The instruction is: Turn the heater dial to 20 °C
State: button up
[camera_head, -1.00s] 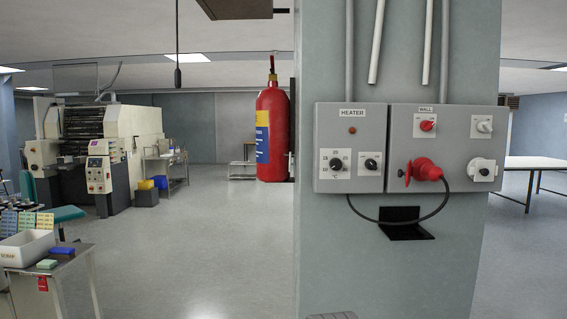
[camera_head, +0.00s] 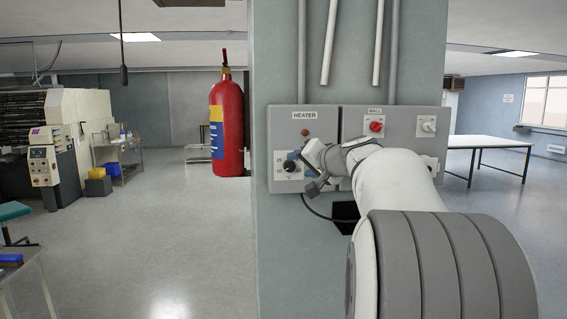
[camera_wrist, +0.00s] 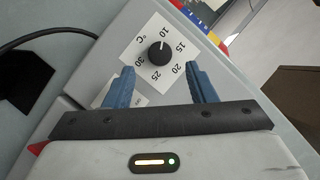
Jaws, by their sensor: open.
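The heater dial (camera_wrist: 159,54) is a round black knob on a white scale plate marked 10 to 30 °C. Its pale pointer mark seems to face the 10 side, but it is small. In the head view the dial (camera_head: 289,167) sits low on the grey HEATER box (camera_head: 280,126), partly beside my fingers. My gripper (camera_wrist: 159,69) is open and empty, its blue fingers spread to either side and slightly below the dial in the wrist view. I see no contact with the knob. In the head view my gripper (camera_head: 301,163) is in front of the box, right of the dial.
A WALL box (camera_head: 392,127) with a red switch (camera_head: 377,126) and a grey switch (camera_head: 428,126) adjoins on the right; my arm hides its lower part. A black cable (camera_wrist: 52,32) hangs below. A red fire extinguisher (camera_head: 228,128) is left of the pillar.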

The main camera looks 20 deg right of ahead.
aim_at(291, 166)
jog(key=shift+p+x, duration=0.5)
jog(key=shift+x, duration=1.8)
jog(key=shift+c, duration=0.3)
jog(key=c, duration=0.9)
jog(key=shift+f, duration=0.1)
